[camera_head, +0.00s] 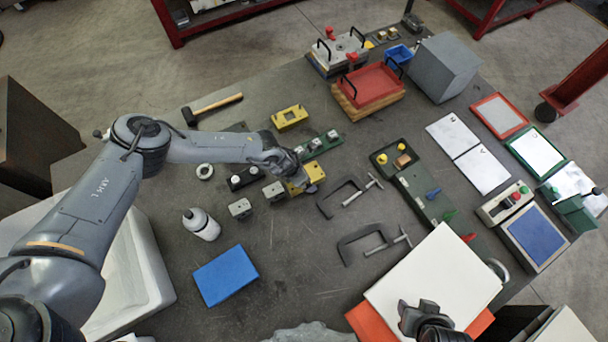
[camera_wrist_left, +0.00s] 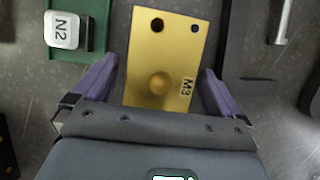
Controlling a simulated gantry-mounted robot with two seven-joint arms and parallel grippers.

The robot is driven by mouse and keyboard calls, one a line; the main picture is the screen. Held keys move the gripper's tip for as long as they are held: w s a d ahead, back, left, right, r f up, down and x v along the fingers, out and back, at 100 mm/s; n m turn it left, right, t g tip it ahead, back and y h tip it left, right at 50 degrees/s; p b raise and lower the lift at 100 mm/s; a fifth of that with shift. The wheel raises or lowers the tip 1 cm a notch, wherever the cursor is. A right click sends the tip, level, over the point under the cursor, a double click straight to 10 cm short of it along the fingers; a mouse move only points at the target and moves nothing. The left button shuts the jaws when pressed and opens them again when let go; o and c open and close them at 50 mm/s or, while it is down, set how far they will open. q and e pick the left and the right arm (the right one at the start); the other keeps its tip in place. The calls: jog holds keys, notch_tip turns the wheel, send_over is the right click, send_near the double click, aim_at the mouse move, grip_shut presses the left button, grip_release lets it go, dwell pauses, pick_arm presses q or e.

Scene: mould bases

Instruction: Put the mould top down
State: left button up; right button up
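A yellow mould block marked M3 (camera_wrist_left: 160,60), with two dark holes and a round dome, lies between the fingers of my left gripper (camera_wrist_left: 160,85) in the left wrist view. Narrow gaps show between the block and the purple fingers, so the gripper looks open around it. In the head view the block (camera_head: 314,174) is partly hidden by my left gripper (camera_head: 296,178). Another yellow block with a dark recess (camera_head: 290,118) sits farther back on the table.
A green strip with N-marked pieces (camera_head: 333,134) lies beside the M3 block. Bare table shows at front centre.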

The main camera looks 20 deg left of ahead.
jog(key=shift+d, duration=0.1)
pick_arm(q)
jog(key=shift+p+v, duration=0.8)
pick_arm(e)
jog(key=shift+r, duration=0.8)
pick_arm(q)
jog(key=p+v, duration=0.8)
jog(key=shift+w+d+r, duration=0.1)
jog(key=shift+r, duration=0.2)
jog(key=shift+p+v, duration=1)
jog(key=shift+v, duration=0.05)
pick_arm(e)
notch_tip(320, 180, up, 10)
